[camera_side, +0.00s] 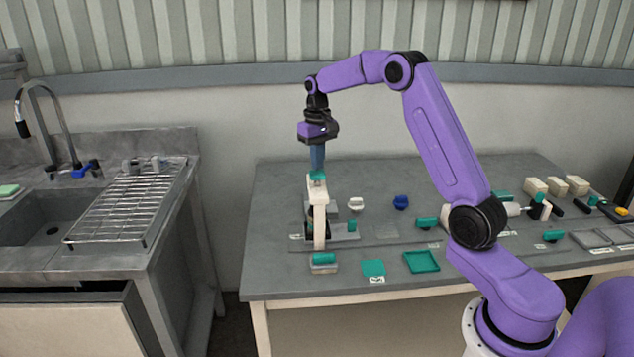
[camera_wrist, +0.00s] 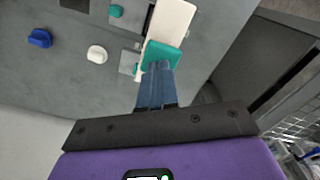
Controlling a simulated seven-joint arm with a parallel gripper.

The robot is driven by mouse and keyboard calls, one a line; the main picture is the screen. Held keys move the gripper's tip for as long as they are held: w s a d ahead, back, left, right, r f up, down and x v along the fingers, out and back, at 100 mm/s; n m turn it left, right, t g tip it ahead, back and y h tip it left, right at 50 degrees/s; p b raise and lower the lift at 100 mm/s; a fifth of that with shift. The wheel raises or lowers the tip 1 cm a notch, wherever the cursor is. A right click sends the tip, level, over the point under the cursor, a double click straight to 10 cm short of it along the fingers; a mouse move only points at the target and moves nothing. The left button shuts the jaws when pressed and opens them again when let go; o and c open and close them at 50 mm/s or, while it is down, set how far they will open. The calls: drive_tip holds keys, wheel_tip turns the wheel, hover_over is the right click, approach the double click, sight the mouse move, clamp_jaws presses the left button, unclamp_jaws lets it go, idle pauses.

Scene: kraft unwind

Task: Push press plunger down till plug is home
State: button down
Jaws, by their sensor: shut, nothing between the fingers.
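The press (camera_side: 318,215) is a cream upright frame near the left end of the grey bench. Its teal plunger cap (camera_side: 318,176) sits on top. My gripper (camera_side: 317,168) points straight down over the press, its blue fingers shut with nothing between them. The fingertips are at the teal cap, touching it or just above; I cannot tell which. In the wrist view the teal cap (camera_wrist: 162,53) lies under the fingertips (camera_wrist: 158,66), with the cream press arm (camera_wrist: 172,20) beyond. The plug is not clearly visible at the press base.
A white knob (camera_side: 356,204) and a blue knob (camera_side: 401,202) stand right of the press. A teal-topped block (camera_side: 323,262), a teal pad (camera_side: 373,268) and a teal tray (camera_side: 421,262) lie in front. A sink with a wire rack (camera_side: 132,207) is at left.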

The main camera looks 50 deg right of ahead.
drive_tip(key=shift+r, duration=1.6)
drive_tip(key=shift+a+r, duration=0.1)
drive_tip(key=shift+a, duration=0.35)
drive_tip(key=s+a+r+n, duration=0.1)
drive_tip(key=s+a+n, duration=0.3)
drive_tip(key=s+a, duration=0.45)
drive_tip(key=s+a+n, duration=0.3)
drive_tip(key=s+a, duration=0.3)
drive_tip(key=a, duration=0.5)
drive_tip(key=s+f+n, duration=0.2)
drive_tip(key=s+n, duration=0.2)
drive_tip(key=s, duration=0.8)
drive_tip(key=s+a+f+n, duration=0.1)
drive_tip(key=s+n, duration=0.3)
drive_tip(key=s, duration=0.9)
drive_tip(key=shift+f+n, duration=0.3)
drive_tip(key=shift+f, duration=0.3)
